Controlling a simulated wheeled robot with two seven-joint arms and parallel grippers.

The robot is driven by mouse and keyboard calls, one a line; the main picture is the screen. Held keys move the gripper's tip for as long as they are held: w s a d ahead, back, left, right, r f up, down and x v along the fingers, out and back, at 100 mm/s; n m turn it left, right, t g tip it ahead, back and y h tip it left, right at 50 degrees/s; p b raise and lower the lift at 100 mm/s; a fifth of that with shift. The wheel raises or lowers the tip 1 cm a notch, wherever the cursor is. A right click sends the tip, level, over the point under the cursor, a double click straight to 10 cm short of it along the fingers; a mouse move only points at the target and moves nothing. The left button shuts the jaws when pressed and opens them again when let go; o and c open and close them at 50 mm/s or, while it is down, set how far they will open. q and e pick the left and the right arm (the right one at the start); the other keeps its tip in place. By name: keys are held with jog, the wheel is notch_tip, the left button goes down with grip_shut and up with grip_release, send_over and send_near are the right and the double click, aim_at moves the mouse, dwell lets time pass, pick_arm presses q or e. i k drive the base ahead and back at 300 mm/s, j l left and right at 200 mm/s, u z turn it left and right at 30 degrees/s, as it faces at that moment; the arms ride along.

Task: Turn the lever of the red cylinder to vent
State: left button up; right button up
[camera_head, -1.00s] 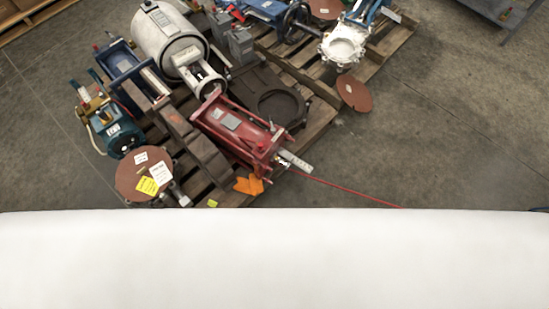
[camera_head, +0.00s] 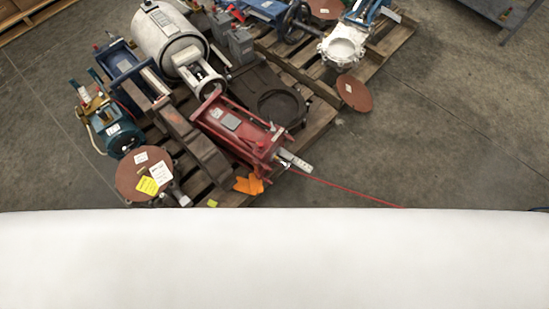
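The red cylinder (camera_head: 240,130) lies on its side on a wooden pallet, its near end pointing to the lower right. A small light-coloured lever or tag (camera_head: 295,160) sticks out from that end. Which of these it is, and how it is set, is too small to tell. A thin red line (camera_head: 345,190) runs from that end to the right across the floor. An orange piece (camera_head: 248,184) lies just below the end. Neither of my grippers shows in the head view.
A white tank (camera_head: 168,38), a teal motor (camera_head: 118,132) and a brown disc (camera_head: 143,173) with labels crowd the pallet. Another loaded pallet (camera_head: 385,50) stands behind at the right. A blue-grey bench (camera_head: 495,8) is at the top right. The concrete floor at the right is clear.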

aim_at(273, 129)
jog(key=i+l+z, duration=0.2)
jog(key=z, duration=0.2)
jog(key=i+l+z, duration=0.1)
jog(key=z, duration=0.25)
jog(key=i+j, duration=0.05)
jog(key=i, duration=0.05)
